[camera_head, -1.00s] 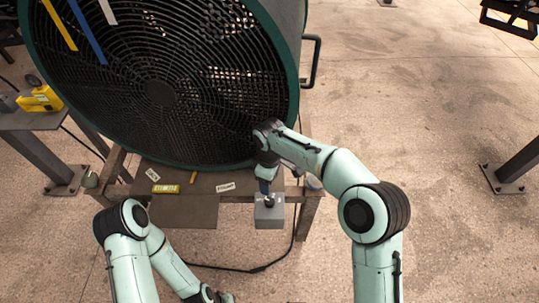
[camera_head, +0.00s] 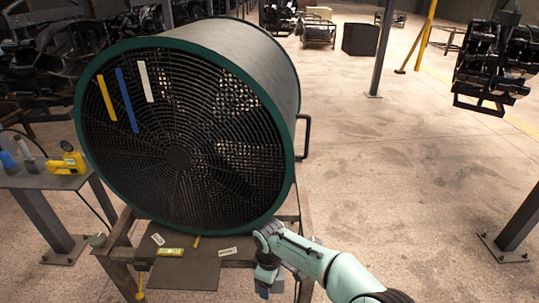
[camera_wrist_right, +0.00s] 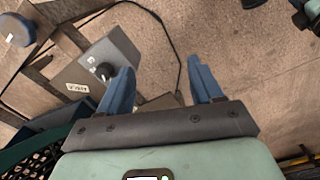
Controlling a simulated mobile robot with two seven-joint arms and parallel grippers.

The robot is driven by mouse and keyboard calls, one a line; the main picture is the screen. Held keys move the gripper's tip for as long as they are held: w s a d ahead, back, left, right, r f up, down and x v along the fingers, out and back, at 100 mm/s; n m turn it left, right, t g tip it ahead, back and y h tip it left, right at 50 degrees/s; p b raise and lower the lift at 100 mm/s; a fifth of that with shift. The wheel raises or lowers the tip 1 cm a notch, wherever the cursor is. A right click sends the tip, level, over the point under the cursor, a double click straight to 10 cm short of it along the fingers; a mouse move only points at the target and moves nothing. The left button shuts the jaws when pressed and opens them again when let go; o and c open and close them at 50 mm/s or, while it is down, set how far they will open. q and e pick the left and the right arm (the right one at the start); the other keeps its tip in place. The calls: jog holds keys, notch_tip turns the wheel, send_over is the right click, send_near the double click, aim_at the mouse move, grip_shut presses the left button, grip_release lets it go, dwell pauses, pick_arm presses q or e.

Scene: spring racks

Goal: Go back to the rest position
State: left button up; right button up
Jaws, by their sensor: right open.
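My right gripper (camera_wrist_right: 160,92) is open, with two blue fingers apart and nothing between them in the right wrist view. In the head view my right arm (camera_head: 310,258) reaches in from the lower right, with its hand low in front of the fan stand; the fingertips are mostly hidden there. A grey control box with a black knob (camera_wrist_right: 103,71) lies beyond the left finger in the wrist view, apart from it as far as I can tell. My left gripper is out of view.
A large green-rimmed drum fan (camera_head: 178,158) with coloured ribbons stands on a wooden stand (camera_head: 122,262). A side table (camera_head: 40,180) at left holds a yellow device (camera_head: 68,164). A cable (camera_wrist_right: 165,25) runs on the floor. Open floor (camera_head: 400,150) lies to the right.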

jog(key=s+d+f+m+g+y+p, duration=0.1)
jog(key=s+d+f+m+y, duration=0.2)
jog(key=s+f, duration=0.55)
jog(key=s+d+f+m+g+p, duration=0.15)
jog(key=s+f+m, duration=0.3)
jog(key=f, duration=0.65)
pick_arm(q)
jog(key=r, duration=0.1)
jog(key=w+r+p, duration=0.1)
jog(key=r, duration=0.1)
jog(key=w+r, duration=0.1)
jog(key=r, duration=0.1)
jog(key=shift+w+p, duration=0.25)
jog(key=shift+p, duration=0.1)
pick_arm(e)
jog(key=s+d+f+m, duration=0.1)
jog(key=s+d+m, duration=0.3)
jog(key=s, duration=0.5)
jog(key=s+d+f+m+t, duration=0.1)
jog(key=s+d+m, duration=0.3)
jog(key=s, duration=0.5)
jog(key=shift+s+f+m, duration=0.3)
jog(key=shift+f+m, duration=0.4)
jog(key=shift+m, duration=0.35)
jog(key=shift+t, duration=0.25)
jog(key=c, duration=0.4)
jog(key=shift+w+a, duration=0.1)
